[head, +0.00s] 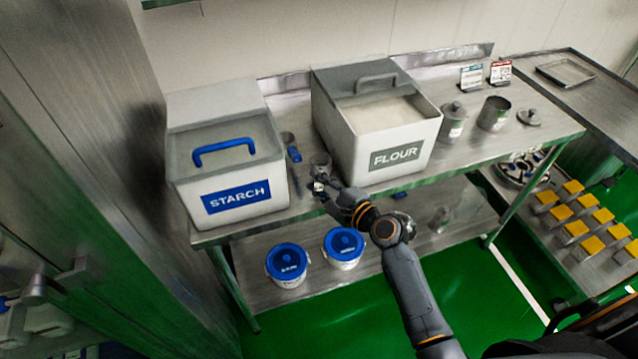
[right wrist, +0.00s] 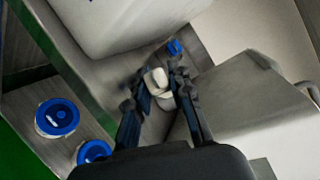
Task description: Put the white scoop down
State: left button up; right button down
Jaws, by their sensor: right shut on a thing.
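My right gripper (head: 324,188) is at the front edge of the steel table (head: 469,156), between the starch bin (head: 236,170) and the flour bin (head: 377,140). In the right wrist view, the right gripper (right wrist: 160,80) is shut on the white scoop (right wrist: 157,77), whose pale parts show between the dark fingers. The fingers hide part of the scoop, and I cannot tell whether it touches the table. My left gripper is not in view.
A blue-handled scoop (head: 293,152) lies beside the starch bin; its blue part shows in the right wrist view (right wrist: 174,47). Two blue-lidded tubs (head: 287,263) stand on the lower shelf. Metal canisters (head: 493,113) stand right of the flour bin. The gap between bins is narrow.

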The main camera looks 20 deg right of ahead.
jog(key=shift+f, duration=0.1)
jog(key=c, duration=1.2)
grip_release()
jog(key=shift+r, duration=0.2)
jog(key=shift+s+d, duration=0.15)
jog(key=shift+s, duration=0.2)
jog(key=b+v, duration=0.1)
jog(key=v, duration=1)
jog(key=shift+s+b, duration=0.15)
jog(key=shift+b, duration=0.2)
